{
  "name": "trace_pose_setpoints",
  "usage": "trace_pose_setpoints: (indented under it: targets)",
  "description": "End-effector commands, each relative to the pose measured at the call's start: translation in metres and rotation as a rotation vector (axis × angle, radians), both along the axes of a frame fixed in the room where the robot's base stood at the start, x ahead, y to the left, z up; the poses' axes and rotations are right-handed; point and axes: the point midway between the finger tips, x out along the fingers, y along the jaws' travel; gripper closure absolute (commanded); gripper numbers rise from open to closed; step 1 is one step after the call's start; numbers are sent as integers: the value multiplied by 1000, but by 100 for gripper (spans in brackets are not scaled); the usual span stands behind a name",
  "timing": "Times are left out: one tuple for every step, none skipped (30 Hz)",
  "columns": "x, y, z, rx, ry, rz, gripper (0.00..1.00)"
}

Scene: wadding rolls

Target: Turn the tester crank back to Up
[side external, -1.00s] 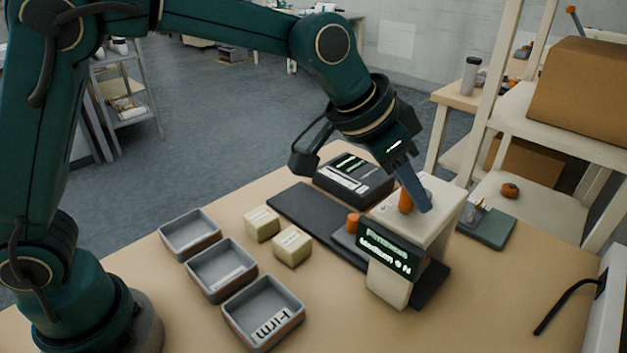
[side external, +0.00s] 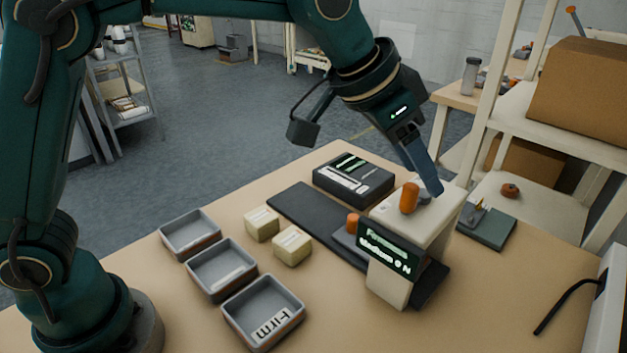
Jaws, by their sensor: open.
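The tester (side external: 392,280) is a cream stand on the dark base, with a dark display (side external: 388,250) on its front showing blurred pale text that seems to read Medium and 0 N. The crank's orange handle (side external: 409,198) stands upright on top of the tester. My gripper (side external: 432,186) is open, with its blue-grey fingers pointing down just right of and behind the handle. No finger appears to be around the handle. The fingers overlap in this view, so the gap between them is hidden. The Up mark cannot be made out.
Two cream wadding blocks (side external: 292,245) sit left of the dark mat (side external: 300,212). Three grey trays (side external: 263,312) line the table's left, the nearest labelled Firm. A black device (side external: 353,180) stands behind the tester. A shelf with cardboard boxes (side external: 580,95) is at right.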

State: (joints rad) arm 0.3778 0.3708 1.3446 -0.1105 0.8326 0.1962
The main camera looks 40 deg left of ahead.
Motion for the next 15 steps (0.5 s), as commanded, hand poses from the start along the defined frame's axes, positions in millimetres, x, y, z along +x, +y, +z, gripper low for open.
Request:
trace_pose_setpoints:
  targets:
    - [1,0,5,-1,-3,1,45]
    - [0,0,7,-1,-2,0,45]
    - [0,0,10,-1,-3,1,45]
    - [0,0,12,-1,-3,1,45]
    - [0,0,14,-1,-2,1,45]
    - [0,0,17,-1,-3,1,45]
    - [0,0,20,-1,-1,1,45]
    - [1,0,22,-2,-2,1,45]
    - [0,0,25,-1,-1,1,45]
    - [1,0,27,-2,-2,1,45]
    - [0,0,29,-1,-1,1,45]
    - [0,0,32,-1,-1,1,45]
    - [0,0,33,-1,-1,1,45]
    - [0,0,34,-1,-1,1,45]
    - [0,0,36,-1,-1,1,45]
